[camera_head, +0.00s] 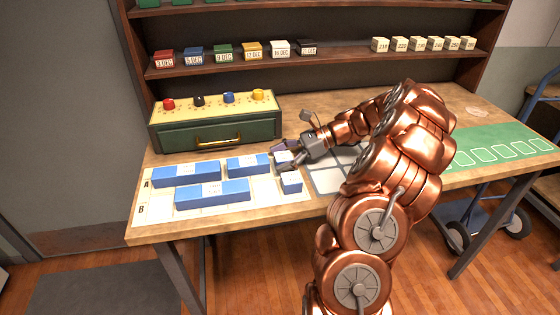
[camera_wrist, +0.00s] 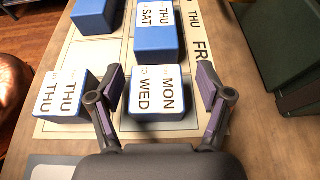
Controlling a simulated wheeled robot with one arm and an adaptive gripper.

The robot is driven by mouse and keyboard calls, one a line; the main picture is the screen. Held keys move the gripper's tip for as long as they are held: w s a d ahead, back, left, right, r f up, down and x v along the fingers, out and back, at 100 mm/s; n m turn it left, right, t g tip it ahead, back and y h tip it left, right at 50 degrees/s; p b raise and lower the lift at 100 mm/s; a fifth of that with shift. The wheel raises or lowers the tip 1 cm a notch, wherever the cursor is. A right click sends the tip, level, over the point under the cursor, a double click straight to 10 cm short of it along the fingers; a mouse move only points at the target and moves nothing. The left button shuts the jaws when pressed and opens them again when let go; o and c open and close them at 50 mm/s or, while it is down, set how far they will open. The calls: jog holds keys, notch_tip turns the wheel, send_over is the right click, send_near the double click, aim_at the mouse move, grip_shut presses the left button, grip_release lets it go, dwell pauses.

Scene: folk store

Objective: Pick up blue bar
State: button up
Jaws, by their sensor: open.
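Several blue bars with white labels lie on a cream mat marked A and B. Long bars lie at the upper left (camera_head: 178,178), upper middle (camera_head: 240,168) and lower row (camera_head: 205,198). My gripper (camera_wrist: 160,72) is open at the mat's right end, also in the head view (camera_head: 279,156). Its fingers stand on either side of a short blue bar labelled MON and WED (camera_wrist: 158,108), with gaps showing. In the head view the fingers partly hide that bar. A short bar labelled THU and THU (camera_wrist: 62,98) lies outside the left finger. A THU and SAT bar (camera_wrist: 155,45) lies beyond.
A green box (camera_head: 215,135) with coloured knobs stands behind the mat and rises at the right in the wrist view (camera_wrist: 290,70). A grey grid (camera_head: 328,180) and a green card mat (camera_head: 500,142) lie to the right. Shelves (camera_head: 225,66) hold small blocks.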

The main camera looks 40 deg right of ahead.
jog(key=c, duration=1.2)
